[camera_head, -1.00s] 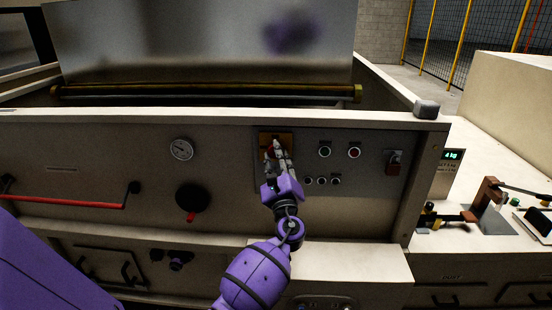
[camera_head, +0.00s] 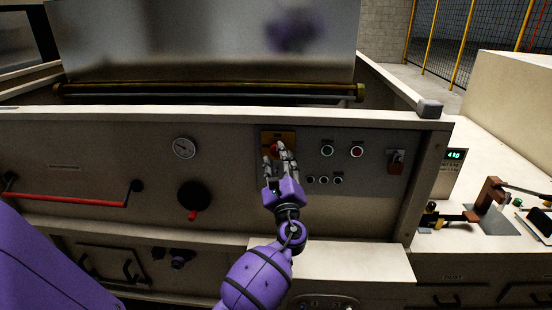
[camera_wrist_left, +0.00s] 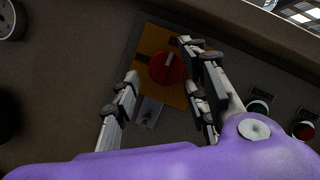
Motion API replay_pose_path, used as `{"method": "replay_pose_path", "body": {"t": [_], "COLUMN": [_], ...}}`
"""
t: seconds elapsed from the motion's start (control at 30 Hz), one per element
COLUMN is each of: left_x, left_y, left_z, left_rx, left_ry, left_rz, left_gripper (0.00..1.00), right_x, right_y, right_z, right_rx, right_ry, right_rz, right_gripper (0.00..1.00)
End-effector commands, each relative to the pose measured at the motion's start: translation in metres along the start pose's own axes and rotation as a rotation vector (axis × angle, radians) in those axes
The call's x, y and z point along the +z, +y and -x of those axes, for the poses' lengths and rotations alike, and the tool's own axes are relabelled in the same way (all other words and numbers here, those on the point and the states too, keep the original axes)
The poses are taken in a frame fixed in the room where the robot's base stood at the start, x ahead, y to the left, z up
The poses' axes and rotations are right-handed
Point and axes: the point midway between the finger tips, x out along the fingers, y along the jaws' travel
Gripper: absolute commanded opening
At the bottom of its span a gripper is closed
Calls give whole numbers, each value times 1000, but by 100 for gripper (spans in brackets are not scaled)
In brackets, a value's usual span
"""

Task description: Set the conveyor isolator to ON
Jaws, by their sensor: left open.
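The conveyor isolator appears to be the red rotary knob (camera_head: 274,149) on a yellow-orange plate (camera_head: 264,138) in the hopper's front panel. In the left wrist view the knob (camera_wrist_left: 166,70) carries a pale pointer mark, pointing up and slightly right in that tilted picture. I cannot read its position labels. My left gripper (camera_head: 274,156) is open in front of the plate. In the left wrist view its fingers (camera_wrist_left: 158,60) are spread, one to each side of the knob; whether either touches it is unclear. Fingers partly cover the knob in the head view. My right gripper is not in view.
Left are a gauge (camera_head: 184,148), a black knob (camera_head: 193,196) and a red bar (camera_head: 70,199). A ledge (camera_head: 345,260) juts out below.

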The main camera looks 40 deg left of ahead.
Motion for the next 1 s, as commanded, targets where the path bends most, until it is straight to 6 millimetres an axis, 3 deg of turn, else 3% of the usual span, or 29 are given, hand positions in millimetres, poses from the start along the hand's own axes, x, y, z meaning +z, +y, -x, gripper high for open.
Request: {"method": "replay_pose_path", "body": {"t": [0.3,0.5,0.7,1.0], "left_x": [-1,-1,-1,-1], "left_y": [1,1,1,1], "left_z": [68,98,108,108], "left_rx": [2,3,3,3], "left_ry": [4,3,1,1], "left_rz": [1,0,0,0], "left_gripper": [41,41,41,41], "right_x": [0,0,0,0], "right_y": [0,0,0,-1], "right_z": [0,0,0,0], "right_rx": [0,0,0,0], "right_ry": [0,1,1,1], "right_rz": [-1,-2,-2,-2], "right_gripper": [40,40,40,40]}}
